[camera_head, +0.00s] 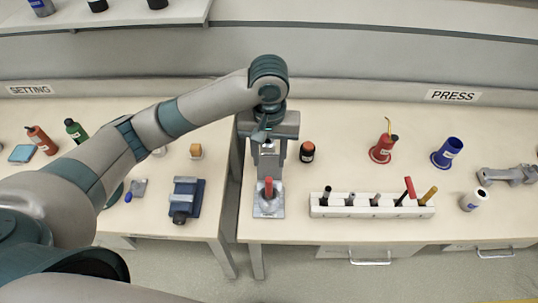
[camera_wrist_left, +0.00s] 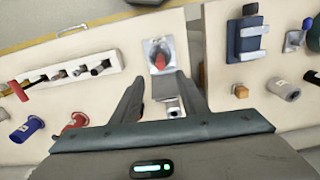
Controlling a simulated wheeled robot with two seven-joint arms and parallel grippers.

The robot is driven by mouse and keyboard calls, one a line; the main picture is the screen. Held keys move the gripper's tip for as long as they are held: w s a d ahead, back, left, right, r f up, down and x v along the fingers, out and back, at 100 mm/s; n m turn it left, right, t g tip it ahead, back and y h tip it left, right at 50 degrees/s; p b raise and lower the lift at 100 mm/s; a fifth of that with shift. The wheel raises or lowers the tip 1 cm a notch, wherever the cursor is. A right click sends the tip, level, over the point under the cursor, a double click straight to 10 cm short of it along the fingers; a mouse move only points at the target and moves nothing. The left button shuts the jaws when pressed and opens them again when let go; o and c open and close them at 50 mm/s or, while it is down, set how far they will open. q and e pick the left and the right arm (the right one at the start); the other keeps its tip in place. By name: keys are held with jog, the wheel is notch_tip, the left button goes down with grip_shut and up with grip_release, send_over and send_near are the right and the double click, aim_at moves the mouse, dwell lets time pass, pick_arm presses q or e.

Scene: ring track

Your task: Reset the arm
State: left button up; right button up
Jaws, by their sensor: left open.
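My left arm reaches in from the left, and its left gripper (camera_head: 268,152) points down over the left end of the press table. In the wrist view the left gripper (camera_wrist_left: 162,100) has its two fingers spread apart. No held object can be made out. A small pale block with a blue mark (camera_wrist_left: 174,106) shows between the fingers, apparently beyond them on the table. A grey metal plate with a red piece (camera_head: 268,206) lies nearer me than the gripper; this plate (camera_wrist_left: 152,47) also shows past the fingertips in the wrist view. My right gripper is not in view.
A white rack (camera_head: 372,212) with several tools stands right of the plate. A black and orange cylinder (camera_head: 307,152), a red holder (camera_head: 382,150) and a blue holder (camera_head: 446,152) stand behind. A blue vise-like device (camera_head: 186,200) is on the left table, across a gap.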

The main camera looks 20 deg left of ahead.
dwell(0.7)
pick_arm(q)
jog(key=s+d+f+m+t+h, duration=0.2)
jog(key=s+d+f+m+h, duration=0.15)
jog(key=s+d+f, duration=0.45)
jog(key=s+a+f+m+t+y, duration=0.1)
jog(key=s+a+f+y, duration=0.1)
jog(key=s+a+f, duration=0.45)
jog(key=s+a+f+t+y, duration=0.1)
jog(key=s+a+f, duration=0.2)
jog(key=s+a, duration=0.7)
notch_tip(320, 180, down, 33)
jog(key=g+b, duration=0.2)
jog(key=b, duration=0.4)
jog(key=s+a+f+b, duration=0.1)
jog(key=s+f+b, duration=0.1)
jog(key=s+f, duration=0.7)
jog(key=s+a+f+g+b, duration=0.1)
jog(key=s+f+b, duration=0.2)
jog(key=s+f, duration=0.7)
notch_tip(320, 180, down, 5)
jog(key=shift+a+f, duration=0.1)
jog(key=shift+a, duration=0.25)
